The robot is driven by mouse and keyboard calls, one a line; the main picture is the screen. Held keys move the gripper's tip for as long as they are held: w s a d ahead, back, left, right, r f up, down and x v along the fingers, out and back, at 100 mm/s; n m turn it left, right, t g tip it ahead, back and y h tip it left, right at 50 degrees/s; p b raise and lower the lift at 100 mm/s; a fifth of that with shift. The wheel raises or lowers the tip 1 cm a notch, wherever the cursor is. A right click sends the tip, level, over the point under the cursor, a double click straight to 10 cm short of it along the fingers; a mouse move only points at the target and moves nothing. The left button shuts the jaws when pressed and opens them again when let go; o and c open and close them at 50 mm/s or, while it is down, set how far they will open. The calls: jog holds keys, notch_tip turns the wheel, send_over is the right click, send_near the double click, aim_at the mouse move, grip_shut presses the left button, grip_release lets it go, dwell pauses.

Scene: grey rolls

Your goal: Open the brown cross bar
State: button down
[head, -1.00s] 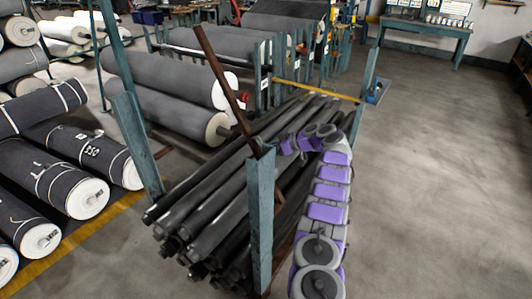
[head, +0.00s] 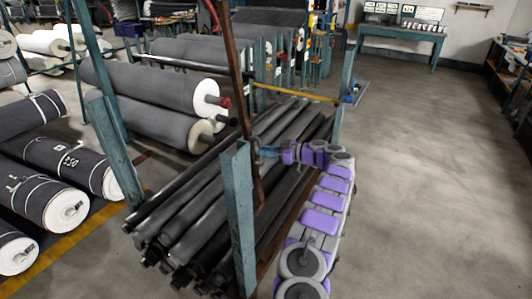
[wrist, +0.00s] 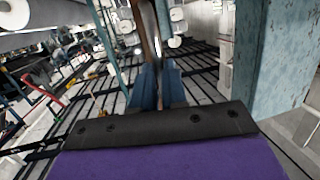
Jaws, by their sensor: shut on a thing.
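The brown cross bar (head: 235,75) stands steeply upright in the head view, leaning slightly left. Its top runs out of the frame, and its lower end is beside the front teal post (head: 240,215). My gripper (head: 265,152) is at the bar's lower part, just right of the post, and is shut on it. In the wrist view, the blue fingers of my gripper (wrist: 158,88) close around the brown bar (wrist: 148,35), which extends away from them. The exact contact is partly hidden.
Dark rolls (head: 195,215) lie in the rack left of my arm. A second teal post (head: 115,150) stands at the left and a yellow bar (head: 295,95) crosses the back. Large grey rolls (head: 150,90) lie beyond. The floor at right (head: 430,190) is open.

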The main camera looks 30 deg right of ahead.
jog(key=shift+d+f, duration=0.1)
jog(key=shift+f, duration=0.1)
jog(key=c, duration=1.4)
grip_release()
jog(key=shift+w+f, duration=0.1)
jog(key=shift+o, duration=1.2)
jog(key=shift+r, duration=0.2)
jog(key=p+v, duration=0.3)
jog(key=v, duration=1.4)
jog(key=shift+d+f, duration=0.2)
jog(key=shift+d, duration=0.05)
